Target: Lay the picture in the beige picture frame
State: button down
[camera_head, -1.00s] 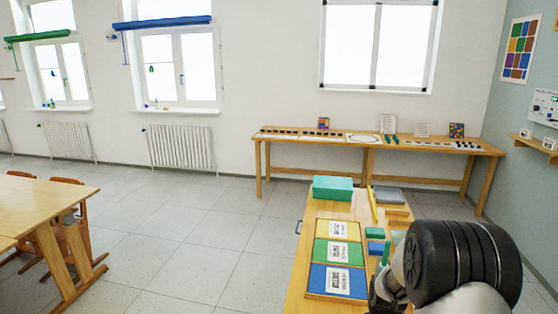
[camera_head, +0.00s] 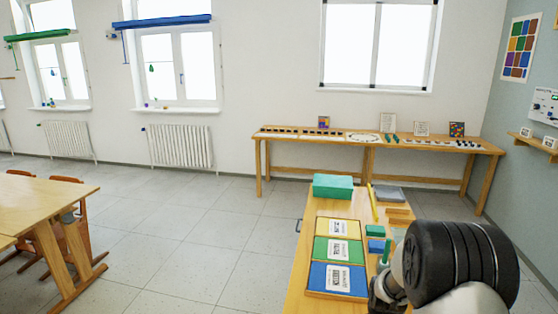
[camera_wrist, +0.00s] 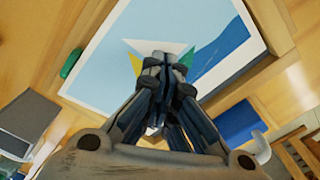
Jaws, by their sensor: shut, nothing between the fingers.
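In the wrist view, the picture (camera_wrist: 121,50) lies flat below my gripper. It shows a boat with white, yellow and green sails on light and darker blue, with a white margin. A beige wooden border, apparently the beige picture frame (camera_wrist: 270,22), runs along its right side. I cannot tell whether every edge of the picture is inside it. My gripper (camera_wrist: 166,62) is shut and empty, its fingertips over the sails and covering part of the boat. In the head view my arm hides the picture and frame.
On the wooden table a tray (camera_head: 308,289) holds yellow, green and blue labelled cards. A teal box (camera_head: 333,186) stands at the far end. Several small blocks, one a blue block (camera_head: 376,246), lie near my arm. Floor is open to the left.

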jog(key=shift+w+a+f, duration=0.1)
jog(key=shift+w+a, duration=0.1)
jog(key=shift+a, duration=0.3)
jog(key=shift+w+a+f, duration=0.1)
jog(key=shift+w+a, duration=0.05)
jog(key=shift+a, duration=0.3)
dwell(0.7)
jog(key=shift+r, duration=0.15)
dwell(0.4)
jog(key=shift+r+p, duration=2.5)
jog(key=shift+r, duration=0.85)
